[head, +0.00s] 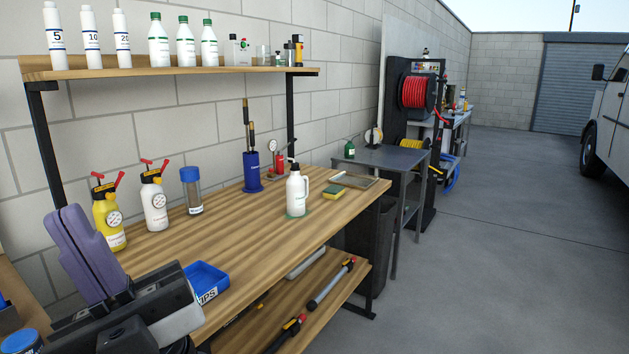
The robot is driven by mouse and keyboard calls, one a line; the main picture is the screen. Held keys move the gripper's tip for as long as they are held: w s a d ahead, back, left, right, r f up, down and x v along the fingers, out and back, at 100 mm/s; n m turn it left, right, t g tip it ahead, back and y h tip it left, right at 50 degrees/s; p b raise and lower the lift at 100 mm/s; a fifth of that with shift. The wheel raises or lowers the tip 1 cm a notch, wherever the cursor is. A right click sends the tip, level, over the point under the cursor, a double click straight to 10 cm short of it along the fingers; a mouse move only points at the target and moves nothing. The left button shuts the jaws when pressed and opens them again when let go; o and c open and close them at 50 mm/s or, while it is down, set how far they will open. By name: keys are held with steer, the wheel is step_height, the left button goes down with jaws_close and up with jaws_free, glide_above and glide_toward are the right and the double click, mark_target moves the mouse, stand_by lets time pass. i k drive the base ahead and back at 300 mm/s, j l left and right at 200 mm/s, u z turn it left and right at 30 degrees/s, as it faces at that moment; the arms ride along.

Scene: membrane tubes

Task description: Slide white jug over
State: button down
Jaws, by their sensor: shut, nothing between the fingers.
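The white jug (297,195) stands upright toward the right part of the wooden bench (235,222).
A yellow sprayer (108,222), white sprayer (155,208) and blue-capped jar (192,196) stand left of the jug. A blue holder (252,174) is behind it; a sponge (334,193) and tray (358,185) lie right. A blue bin (206,277) sits near my gripper. Mid-bench is clear.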

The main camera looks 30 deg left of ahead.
mark_target(297, 190)
steer(key=i+l+u, duration=0.25)
steer(key=i+u, duration=0.2)
steer(key=i+l+u, duration=1.05)
steer(key=l, duration=0.25)
steer(key=i+l+u, duration=0.1)
steer(key=i+l, duration=0.3)
steer(key=i, duration=0.8)
